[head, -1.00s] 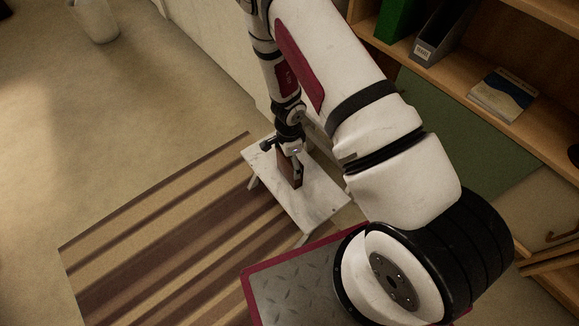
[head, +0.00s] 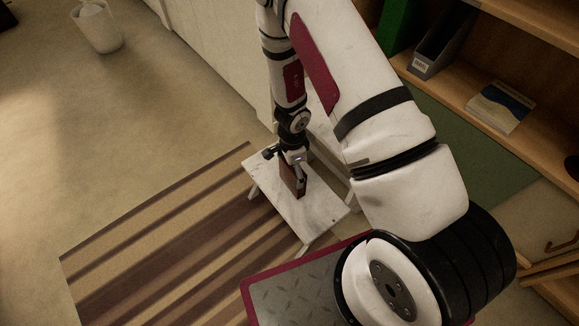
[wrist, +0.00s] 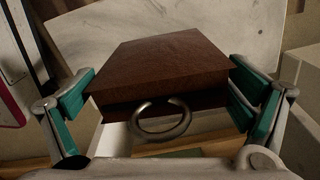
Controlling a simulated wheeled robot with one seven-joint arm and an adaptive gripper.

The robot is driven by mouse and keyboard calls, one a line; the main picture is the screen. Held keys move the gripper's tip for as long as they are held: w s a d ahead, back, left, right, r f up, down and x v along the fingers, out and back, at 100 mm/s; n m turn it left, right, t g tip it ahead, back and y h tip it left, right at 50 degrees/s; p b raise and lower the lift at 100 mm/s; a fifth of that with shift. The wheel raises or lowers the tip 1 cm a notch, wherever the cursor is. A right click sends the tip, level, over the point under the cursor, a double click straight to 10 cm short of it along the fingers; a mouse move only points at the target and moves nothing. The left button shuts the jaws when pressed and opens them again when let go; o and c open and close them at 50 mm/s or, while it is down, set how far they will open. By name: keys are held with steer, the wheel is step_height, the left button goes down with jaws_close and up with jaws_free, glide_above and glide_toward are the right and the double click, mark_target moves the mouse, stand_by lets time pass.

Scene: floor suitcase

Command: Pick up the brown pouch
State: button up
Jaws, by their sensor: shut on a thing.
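The brown pouch (wrist: 165,65) is a reddish-brown, box-like block with a metal ring on its near face in the wrist view. It stands between the teal pads of my gripper (wrist: 165,100), one pad against each side. In the head view the pouch (head: 290,182) shows as a narrow, upright brown shape under my gripper (head: 296,165), over the small white marble-topped table (head: 317,210). My gripper is shut on the pouch from above. My fingers hide part of it, and I cannot tell whether its lower edge touches the tabletop.
A striped brown rug (head: 165,225) lies beside the table. A wooden shelf with a book (head: 500,106) and a file holder (head: 437,47) stands at the right. A white bin (head: 97,27) is at the far left.

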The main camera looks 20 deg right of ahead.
steer(key=s+d+r+b, duration=0.1)
steer(key=s, duration=1.3)
steer(key=shift+s+d+r+b, duration=0.15)
steer(key=shift+s+r+b, duration=0.05)
steer(key=shift+r+b, duration=0.2)
steer(key=shift+f, duration=0.1)
